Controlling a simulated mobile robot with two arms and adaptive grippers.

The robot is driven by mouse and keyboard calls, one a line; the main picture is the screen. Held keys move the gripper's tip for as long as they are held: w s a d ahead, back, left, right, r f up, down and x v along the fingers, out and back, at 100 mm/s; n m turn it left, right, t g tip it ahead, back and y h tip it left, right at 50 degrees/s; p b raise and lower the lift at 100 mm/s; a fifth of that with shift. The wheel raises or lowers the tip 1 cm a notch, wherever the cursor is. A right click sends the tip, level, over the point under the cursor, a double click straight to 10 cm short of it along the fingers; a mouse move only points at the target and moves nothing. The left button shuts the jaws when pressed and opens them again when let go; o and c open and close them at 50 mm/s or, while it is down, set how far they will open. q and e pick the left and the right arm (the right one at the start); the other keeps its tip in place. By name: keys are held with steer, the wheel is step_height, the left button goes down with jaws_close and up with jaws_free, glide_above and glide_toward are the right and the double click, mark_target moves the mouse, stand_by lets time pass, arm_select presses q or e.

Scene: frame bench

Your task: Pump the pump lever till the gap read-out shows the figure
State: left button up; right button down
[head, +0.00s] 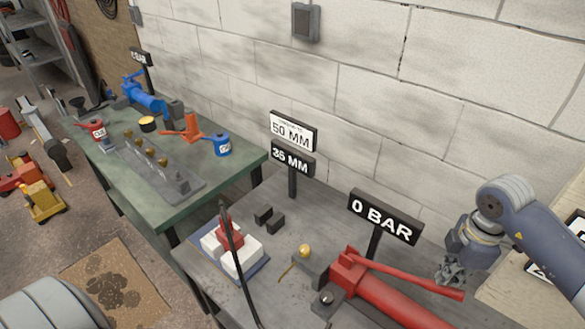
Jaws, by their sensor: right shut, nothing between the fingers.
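The red hand pump (392,300) lies on the grey bench, and its long red lever (410,278) runs to the right above the body, nearly level. My right gripper (450,272) is shut and empty, just behind the lever's free end; I cannot tell if they touch. The black gap read-out (293,160) shows 35 MM. A white sign (292,131) above it shows 50 MM under small unreadable print. The black pressure sign (384,218) shows 0 BAR. A red tool (225,228) sits among white blocks (243,258). My left gripper is not in view.
A black hose (238,262) rises by the red tool. Small dark blocks (268,217) and a brass knob (304,251) are on the bench. A green bench (125,183) with a blue pump (146,98) stands left. The block wall is close behind.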

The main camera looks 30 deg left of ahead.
stand_by(0.5)
steer(key=shift+f+b, duration=0.35)
steer(key=shift+f, duration=0.05)
step_height(320, 180, down, 10)
steer(key=b, duration=0.7)
steer(key=shift+f, duration=0.15)
steer(key=shift+r, duration=0.2)
step_height(320, 180, up, 8)
steer(key=p, duration=0.5)
steer(key=shift+r, duration=0.15)
